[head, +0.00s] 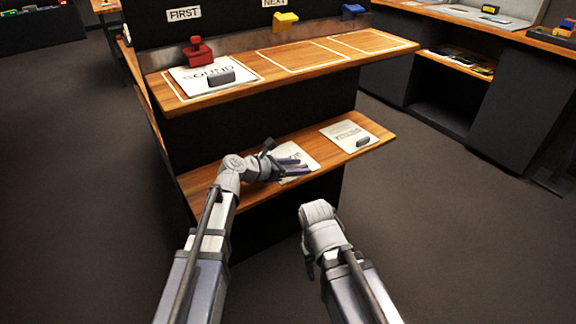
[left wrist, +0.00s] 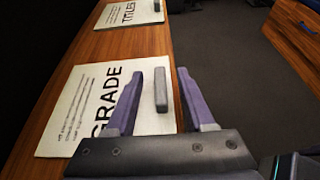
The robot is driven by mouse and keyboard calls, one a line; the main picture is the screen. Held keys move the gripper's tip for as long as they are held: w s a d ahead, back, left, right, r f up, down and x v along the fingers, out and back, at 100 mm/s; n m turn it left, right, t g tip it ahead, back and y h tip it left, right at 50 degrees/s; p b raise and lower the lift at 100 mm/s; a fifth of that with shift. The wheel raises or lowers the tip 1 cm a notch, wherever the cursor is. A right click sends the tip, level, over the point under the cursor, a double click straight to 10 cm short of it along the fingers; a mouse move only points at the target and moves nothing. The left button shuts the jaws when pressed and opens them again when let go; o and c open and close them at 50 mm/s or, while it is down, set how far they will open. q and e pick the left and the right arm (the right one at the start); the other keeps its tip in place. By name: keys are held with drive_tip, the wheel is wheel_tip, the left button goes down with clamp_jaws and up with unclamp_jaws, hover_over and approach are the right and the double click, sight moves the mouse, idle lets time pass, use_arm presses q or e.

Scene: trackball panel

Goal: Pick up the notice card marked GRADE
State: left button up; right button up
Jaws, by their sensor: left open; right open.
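The GRADE card (left wrist: 75,120) is a white card with black lettering and a grey grip block (left wrist: 161,90) on it. It lies flat on the lower wooden shelf, and in the head view the card (head: 297,154) is partly covered by my left gripper. My left gripper (head: 300,167) is open and empty over the card. In the left wrist view its two purple fingers (left wrist: 172,98) stand to either side of the grey block, without visible contact. My right gripper (head: 308,262) hangs low in front of the shelf, its fingers mostly hidden behind its wrist.
A TITLES card (left wrist: 128,14) lies farther along the lower shelf (head: 225,187); it also shows in the head view (head: 345,132). The upper shelf (head: 250,88) holds a SOUND card (head: 190,85) and outlined empty spaces. Red, yellow and blue pieces stand behind. Open floor lies right.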

use_arm(q)
drive_tip(key=shift+w+d+f, duration=0.2)
drive_tip(key=shift+w+d, duration=0.05)
drive_tip(key=shift+d, duration=0.15)
clamp_jaws()
idle(0.4)
